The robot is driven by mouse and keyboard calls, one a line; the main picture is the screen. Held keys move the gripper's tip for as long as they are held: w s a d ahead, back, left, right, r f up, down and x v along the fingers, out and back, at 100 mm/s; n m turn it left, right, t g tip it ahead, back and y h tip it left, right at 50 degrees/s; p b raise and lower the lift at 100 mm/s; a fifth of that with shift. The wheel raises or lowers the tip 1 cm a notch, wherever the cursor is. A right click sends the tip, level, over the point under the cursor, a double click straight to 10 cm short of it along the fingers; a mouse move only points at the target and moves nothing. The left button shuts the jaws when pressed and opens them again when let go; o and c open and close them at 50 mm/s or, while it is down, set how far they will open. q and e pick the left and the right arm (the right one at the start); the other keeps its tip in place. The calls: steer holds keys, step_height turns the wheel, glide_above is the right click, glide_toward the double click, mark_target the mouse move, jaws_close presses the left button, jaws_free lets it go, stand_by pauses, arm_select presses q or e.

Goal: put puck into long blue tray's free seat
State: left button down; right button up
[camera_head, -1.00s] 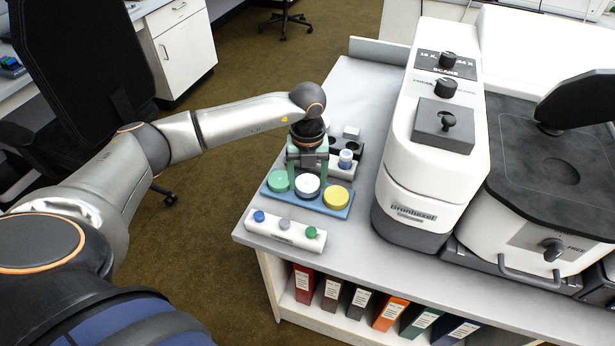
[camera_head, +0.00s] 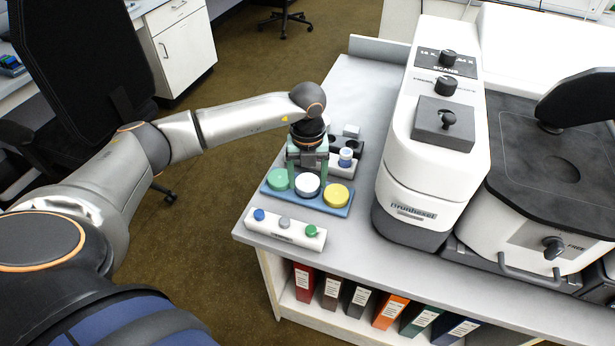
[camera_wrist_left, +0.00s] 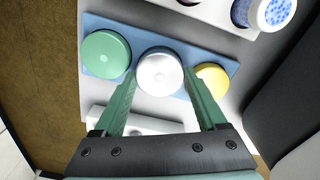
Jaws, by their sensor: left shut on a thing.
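The long blue tray (camera_head: 334,208) lies on the bench near its front left corner; it also shows in the left wrist view (camera_wrist_left: 133,36). A green puck (camera_head: 278,178) sits at its left end and a yellow puck (camera_head: 336,195) at its right end. A white puck (camera_head: 307,186) is at the middle of the tray, between them. My left gripper (camera_head: 307,182) is over the middle of the tray, pointing down, with its green fingers shut on the white puck (camera_wrist_left: 159,72). The seat under the white puck is hidden. My right gripper is not in view.
A white block with blue, grey and green knobs (camera_head: 285,228) lies in front of the tray. Behind it stands a holder with dark wells and a blue-and-white vial (camera_head: 345,158). The microscope (camera_head: 425,150) stands to the right. Bare bench lies between tray and microscope.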

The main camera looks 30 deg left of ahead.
arm_select(q)
steer(key=shift+f, duration=0.35)
stand_by(0.7)
stand_by(0.7)
steer(key=shift+f, duration=0.15)
stand_by(0.6)
steer(key=shift+c, duration=1)
jaws_free()
steer(key=shift+o, duration=1)
steer(key=shift+f, duration=0.1)
steer(key=shift+r+p, duration=2.75)
steer(key=shift+r, duration=0.85)
